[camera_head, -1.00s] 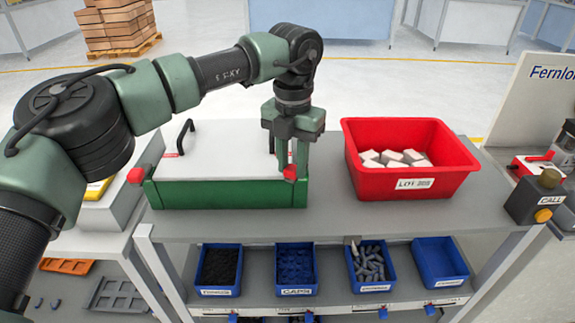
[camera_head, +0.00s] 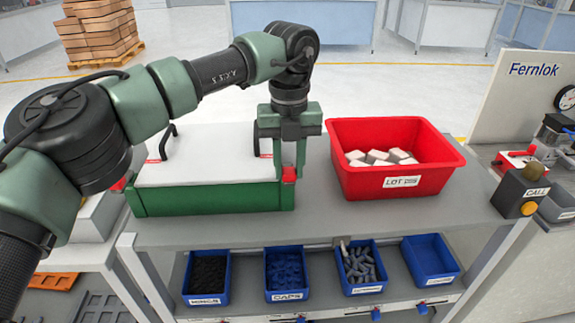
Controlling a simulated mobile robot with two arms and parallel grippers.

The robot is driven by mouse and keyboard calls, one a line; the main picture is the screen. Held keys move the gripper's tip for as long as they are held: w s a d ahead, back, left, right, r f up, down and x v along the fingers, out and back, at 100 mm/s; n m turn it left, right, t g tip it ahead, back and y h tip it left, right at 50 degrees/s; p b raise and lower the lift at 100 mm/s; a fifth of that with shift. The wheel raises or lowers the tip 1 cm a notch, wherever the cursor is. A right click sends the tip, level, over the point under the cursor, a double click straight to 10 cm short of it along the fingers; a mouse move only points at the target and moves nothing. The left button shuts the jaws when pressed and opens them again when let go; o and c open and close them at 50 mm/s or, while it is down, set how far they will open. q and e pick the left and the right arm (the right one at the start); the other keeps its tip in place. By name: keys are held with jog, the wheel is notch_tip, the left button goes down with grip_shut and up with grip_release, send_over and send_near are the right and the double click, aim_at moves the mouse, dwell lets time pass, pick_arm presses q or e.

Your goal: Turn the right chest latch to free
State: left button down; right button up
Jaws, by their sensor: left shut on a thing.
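The chest (camera_head: 205,200) is a green box with a white lid (camera_head: 205,168) that lies closed, standing on the grey bench. Its right latch (camera_head: 289,174) is a small red piece at the front right corner. My left gripper (camera_head: 289,174) points down there, its fingers shut on the red latch and hiding part of it. I cannot tell the latch's exact angle. The left latch (camera_head: 119,184), also red, shows at the front left corner, partly behind my left arm. A black handle (camera_head: 168,140) stands up on the lid. My right gripper is out of view.
A red bin (camera_head: 400,183) of white blocks stands close to the right of my left gripper. A call-button box (camera_head: 522,192) stands at the bench's right end. Blue bins (camera_head: 287,297) sit on the shelf below. Bare bench top lies in front of the chest.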

aim_at(289, 170)
pick_arm(q)
jog(key=shift+w+r, duration=0.1)
jog(key=shift+r, duration=0.1)
jog(key=c, duration=1.2)
grip_release()
jog(key=shift+o, duration=0.4)
jog(key=shift+f, duration=0.1)
notch_tip(289, 170, up, 8)
jog(key=shift+f, duration=0.1)
